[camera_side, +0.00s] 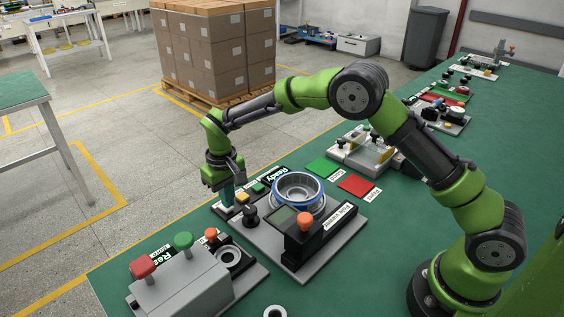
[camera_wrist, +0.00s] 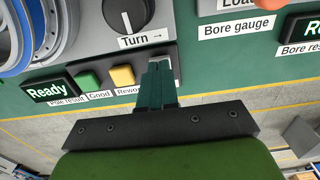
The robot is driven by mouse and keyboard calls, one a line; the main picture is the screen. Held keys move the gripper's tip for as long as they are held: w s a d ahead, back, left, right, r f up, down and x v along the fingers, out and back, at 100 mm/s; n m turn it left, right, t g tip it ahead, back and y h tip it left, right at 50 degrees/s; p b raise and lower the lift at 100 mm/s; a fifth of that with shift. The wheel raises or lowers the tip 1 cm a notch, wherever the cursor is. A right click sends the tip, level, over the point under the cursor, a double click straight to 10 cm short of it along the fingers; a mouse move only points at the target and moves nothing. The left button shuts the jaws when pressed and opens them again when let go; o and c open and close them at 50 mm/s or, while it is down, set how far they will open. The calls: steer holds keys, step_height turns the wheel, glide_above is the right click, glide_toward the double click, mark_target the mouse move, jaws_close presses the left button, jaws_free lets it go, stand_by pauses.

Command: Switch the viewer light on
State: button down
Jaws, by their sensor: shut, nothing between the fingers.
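My gripper (camera_side: 228,203) points down at the far left end of the button panel (camera_side: 245,205) of the hub motor station; its dark green fingers are together in the wrist view (camera_wrist: 160,72), with nothing held. The fingertips are over the panel's end, beside the yellow button (camera_wrist: 122,76). A pale grey part (camera_wrist: 158,60) shows just behind the fingertips; the fingers hide most of it, and I cannot tell whether they touch it. No label reading viewer light is legible.
The panel also has a green button (camera_wrist: 88,80) and a Ready display (camera_wrist: 48,92). A black knob (camera_wrist: 128,12) marked Turn stands close by. The blue-rimmed hub (camera_side: 298,190) and an orange button (camera_side: 305,222) are nearby. A grey box with a red button (camera_side: 143,267) stands at the front left.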

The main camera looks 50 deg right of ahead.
steer(key=shift+f, duration=0.65)
steer(key=shift+r, duration=3.55)
steer(key=shift+w, duration=0.1)
steer(key=s+d+r+m+t, duration=0.1)
steer(key=s+d+r+t, duration=0.1)
steer(key=s+r, duration=0.3)
steer(key=s+d+r+m+t+y, duration=0.1)
steer(key=s+d+r, duration=0.4)
steer(key=s, duration=0.8)
steer(key=s+d+r+m+t+y, duration=0.1)
steer(key=s+d+r+m+t, duration=0.1)
steer(key=s, duration=0.8)
step_height(320, 180, up, 3)
steer(key=shift+d+r+t, duration=0.2)
steer(key=shift+d+t, duration=0.7)
steer(key=shift+t, duration=0.2)
steer(key=shift+s+a, duration=0.1)
